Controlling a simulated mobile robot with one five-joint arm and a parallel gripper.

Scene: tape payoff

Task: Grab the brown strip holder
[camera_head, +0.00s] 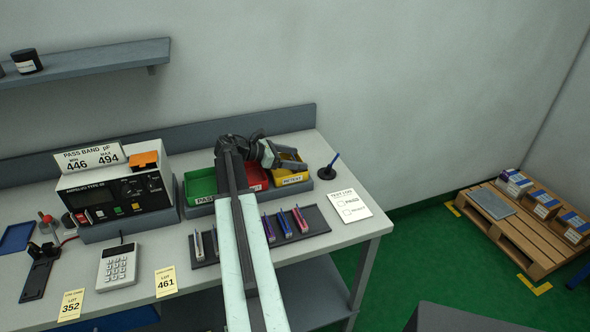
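A dark rack (318,222) lies on the bench, with upright strip holders in it. Two greyish holders (199,246) stand at its left end. A blue-purple holder (269,229), a purple holder (285,225) and a pink holder (300,219) stand at its right. My arm crosses the rack and hides its middle. I cannot make out a clearly brown holder. My gripper (277,156) is beyond the rack, over the red and yellow bins at the back. Its fingers are small and dark, and I cannot tell whether they are open or hold anything.
Green (201,184), red (257,178) and yellow (291,178) bins stand behind the rack. A meter (118,191) with an orange block (144,160) is at left, near a calculator (117,265). A dark pen stand (327,172) and white card (350,206) are at right.

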